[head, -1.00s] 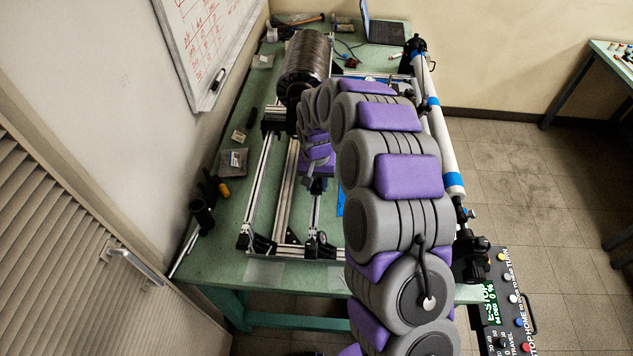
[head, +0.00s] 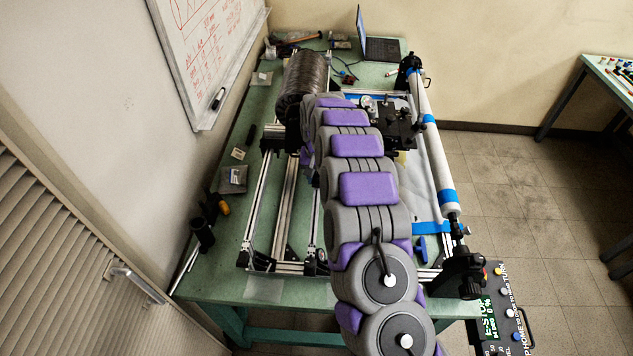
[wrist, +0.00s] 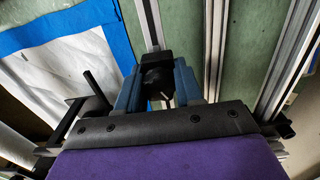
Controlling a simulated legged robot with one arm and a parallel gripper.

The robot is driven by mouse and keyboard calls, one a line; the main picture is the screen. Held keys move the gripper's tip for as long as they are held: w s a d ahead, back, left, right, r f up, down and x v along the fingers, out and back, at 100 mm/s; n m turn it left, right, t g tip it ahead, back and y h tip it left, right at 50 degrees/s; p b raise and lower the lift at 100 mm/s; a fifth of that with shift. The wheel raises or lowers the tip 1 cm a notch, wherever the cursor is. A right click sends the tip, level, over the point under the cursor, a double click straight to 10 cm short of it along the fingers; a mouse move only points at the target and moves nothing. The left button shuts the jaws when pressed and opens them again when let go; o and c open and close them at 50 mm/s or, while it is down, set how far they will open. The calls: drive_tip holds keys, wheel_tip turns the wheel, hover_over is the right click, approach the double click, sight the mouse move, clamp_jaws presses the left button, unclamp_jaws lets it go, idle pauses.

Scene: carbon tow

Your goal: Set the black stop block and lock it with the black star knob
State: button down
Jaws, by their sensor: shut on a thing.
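In the wrist view my gripper (wrist: 158,92) has its two blue fingers closed around a dark, rounded part that looks like the black star knob (wrist: 158,77). Just beyond the fingertips is a squarish black piece, apparently the black stop block (wrist: 152,59), in line with an aluminium rail (wrist: 150,20). The fingers hide much of both, and I cannot tell how the block sits on the rail. In the head view my own arm hides my gripper, the block and the knob.
A long frame of aluminium rails (head: 262,200) stands on the green table (head: 222,272). A dark wound spool (head: 306,85) is at its far end. A white roller (head: 431,135) with blue bands runs along the right. White sheet with blue tape (wrist: 60,60) lies left of the gripper.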

sight(316, 172)
drive_tip(key=shift+w, duration=0.2)
drive_tip(key=c, duration=0.7)
unclamp_jaws()
drive_tip(key=shift+a, duration=0.1)
drive_tip(key=shift+r, duration=0.1)
drive_tip(key=shift+r+p, duration=0.85)
drive_tip(key=shift+r, duration=7.65)
